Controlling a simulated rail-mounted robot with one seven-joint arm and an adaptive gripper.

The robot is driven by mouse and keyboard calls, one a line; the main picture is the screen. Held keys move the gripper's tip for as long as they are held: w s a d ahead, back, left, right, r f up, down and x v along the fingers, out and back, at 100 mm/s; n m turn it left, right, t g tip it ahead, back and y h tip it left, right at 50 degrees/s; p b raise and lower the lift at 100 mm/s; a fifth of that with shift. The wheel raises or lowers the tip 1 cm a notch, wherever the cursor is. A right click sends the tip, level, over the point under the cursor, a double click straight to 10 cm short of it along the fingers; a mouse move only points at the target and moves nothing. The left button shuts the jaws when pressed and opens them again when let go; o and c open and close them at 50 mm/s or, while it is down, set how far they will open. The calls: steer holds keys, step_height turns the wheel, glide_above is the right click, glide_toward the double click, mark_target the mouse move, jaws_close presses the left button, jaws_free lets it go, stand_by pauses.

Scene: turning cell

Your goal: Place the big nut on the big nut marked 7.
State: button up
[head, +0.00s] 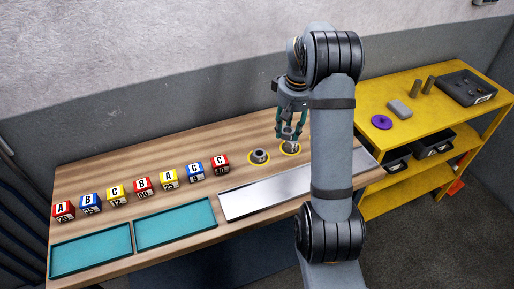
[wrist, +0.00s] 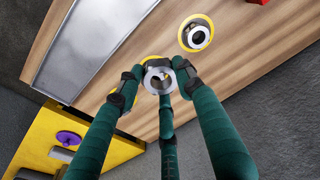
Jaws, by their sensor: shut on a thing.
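My gripper (head: 290,127) is shut on a big grey nut, which shows between the green fingers in the wrist view (wrist: 158,78). In the head view the held nut (head: 289,133) is over the right yellow ring (head: 291,152) on the wooden bench. Something grey shows inside that ring, but the fingers and held nut hide most of it; I cannot tell whether they touch. Another big nut (head: 260,156) lies in the left yellow ring, apart from my gripper; it also shows in the wrist view (wrist: 197,36). No mark 7 is legible.
A pale metal plate (head: 262,194) lies along the bench front. Lettered blocks (head: 142,187) stand in a row at left, behind two teal trays (head: 175,222). A yellow shelf (head: 375,107) at right carries a purple disc (head: 381,122), cylinders and a dark tray (head: 467,88).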

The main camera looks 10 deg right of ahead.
steer(key=p, duration=0.2)
glide_above(259, 153)
steer(key=d, duration=0.1)
steer(key=f, duration=0.4)
steer(key=shift+s, duration=0.3)
steer(key=shift+w+a+f, duration=0.2)
steer(key=shift+a+f, duration=0.15)
steer(key=shift+f, duration=0.15)
step_height(259, 153, down, 3)
steer(key=shift+s+f+p, duration=0.1)
steer(key=shift+p, duration=0.7)
steer(key=shift+f, duration=0.35)
steer(key=shift+f, duration=0.15)
steer(key=o, duration=1.3)
